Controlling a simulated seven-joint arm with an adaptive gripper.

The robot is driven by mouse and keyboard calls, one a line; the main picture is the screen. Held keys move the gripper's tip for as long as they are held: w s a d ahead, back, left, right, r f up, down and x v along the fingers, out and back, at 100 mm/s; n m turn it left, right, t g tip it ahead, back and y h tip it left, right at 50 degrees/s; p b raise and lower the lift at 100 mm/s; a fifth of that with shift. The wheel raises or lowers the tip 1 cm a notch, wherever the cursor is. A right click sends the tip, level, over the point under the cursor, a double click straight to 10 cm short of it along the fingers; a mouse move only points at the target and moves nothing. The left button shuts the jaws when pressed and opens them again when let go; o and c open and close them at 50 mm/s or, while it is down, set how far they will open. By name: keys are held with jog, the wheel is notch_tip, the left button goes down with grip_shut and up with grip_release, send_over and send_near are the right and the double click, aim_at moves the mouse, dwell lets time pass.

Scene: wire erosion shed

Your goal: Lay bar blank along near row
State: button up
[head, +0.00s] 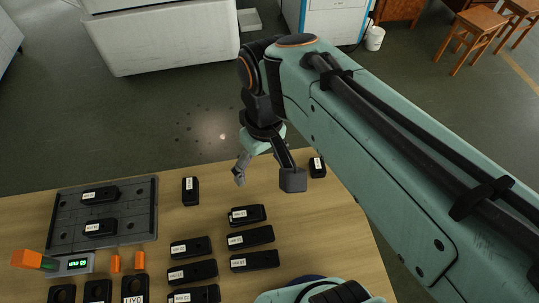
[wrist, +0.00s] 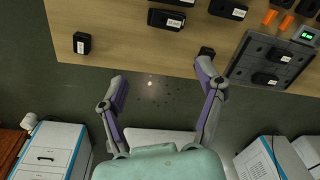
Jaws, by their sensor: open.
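Several black bars with white labels are in view, and I cannot tell which one is the bar blank. Two lie across the dark grey holed plate (head: 139,210), an upper bar (head: 100,195) and a lower bar (head: 100,228). A short black block (head: 190,190) stands right of the plate; in the wrist view it shows (wrist: 206,51) beside one finger. Another black block (head: 317,167) is near the table's far right edge. My gripper (head: 266,178) is open and empty at the table's far edge, its fingers wide apart, also in the wrist view (wrist: 161,78).
Several black bars (head: 250,237) lie in two columns mid-table. A device with a green display (head: 70,265), two orange pieces (head: 139,260) and black holders (head: 98,291) are front left. Beyond the table are floor and white cabinets (head: 160,35).

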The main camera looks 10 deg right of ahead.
jog(key=s+d+f+m, duration=0.2)
jog(key=s+d+m, duration=0.2)
jog(key=s, duration=0.6)
jog(key=shift+s+d+f+g, duration=0.15)
jog(key=shift+d+f+g, duration=0.15)
jog(key=shift+f, duration=0.1)
